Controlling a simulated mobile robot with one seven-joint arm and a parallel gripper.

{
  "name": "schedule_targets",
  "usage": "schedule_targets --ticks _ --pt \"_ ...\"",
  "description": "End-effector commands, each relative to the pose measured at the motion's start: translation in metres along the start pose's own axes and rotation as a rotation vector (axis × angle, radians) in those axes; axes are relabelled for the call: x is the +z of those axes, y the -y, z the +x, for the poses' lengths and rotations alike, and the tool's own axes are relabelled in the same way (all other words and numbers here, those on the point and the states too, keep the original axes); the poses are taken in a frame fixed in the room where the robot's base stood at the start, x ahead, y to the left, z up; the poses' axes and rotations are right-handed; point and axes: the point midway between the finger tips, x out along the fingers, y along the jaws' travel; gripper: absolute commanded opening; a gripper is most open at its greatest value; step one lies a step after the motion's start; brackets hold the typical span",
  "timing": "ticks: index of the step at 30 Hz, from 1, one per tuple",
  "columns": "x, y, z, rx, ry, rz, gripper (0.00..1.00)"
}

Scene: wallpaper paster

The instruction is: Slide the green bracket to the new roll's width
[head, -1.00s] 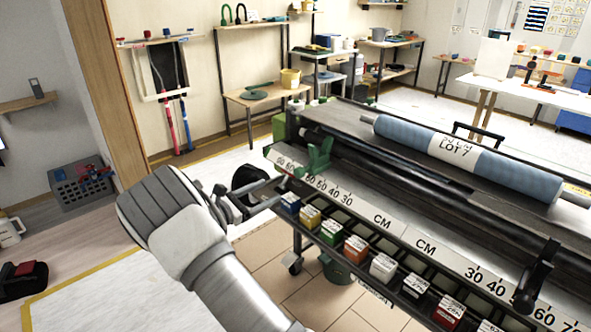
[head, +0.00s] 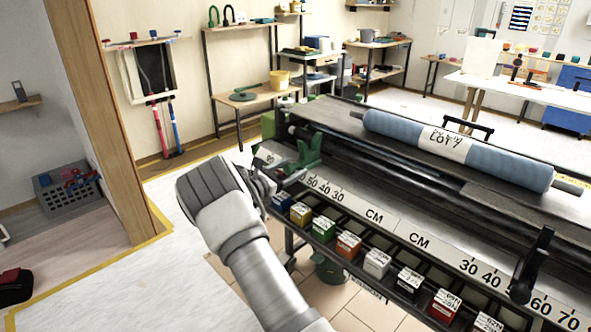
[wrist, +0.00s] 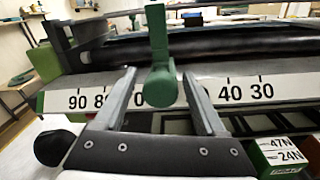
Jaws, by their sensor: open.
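The green bracket (head: 303,158) stands on the left part of the machine's front scale (head: 375,214). In the wrist view the bracket (wrist: 160,72) hangs down between my open fingers, over the marks between 80 and 40. My gripper (wrist: 162,88) has one finger on each side of it, with a visible gap on both sides. In the head view my gripper (head: 280,180) is at the scale's left end, its fingers partly hidden. The blue roll (head: 490,165) lies on top of the machine; its white label reads LOT 7, with the line above too blurred to read.
A black bracket (head: 533,265) sits on the right scale near 50. Below the scale, a tray holds coloured weight boxes (head: 348,244). A dark knob (wrist: 55,148) shows at lower left in the wrist view. Open floor lies left of the machine.

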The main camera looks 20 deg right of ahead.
Motion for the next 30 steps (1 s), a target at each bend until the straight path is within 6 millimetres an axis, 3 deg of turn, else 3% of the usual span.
schedule_targets --ticks 6,14,26,30 --pt "0.000 0.000 0.015 0.000 -0.001 0.000 0.73" --pt "0.000 0.000 0.016 0.000 -0.001 0.000 0.73" --pt "0.000 -0.001 0.016 0.002 -0.001 0.001 0.03" --pt "0.001 -0.001 0.016 0.003 0.000 0.001 0.00"
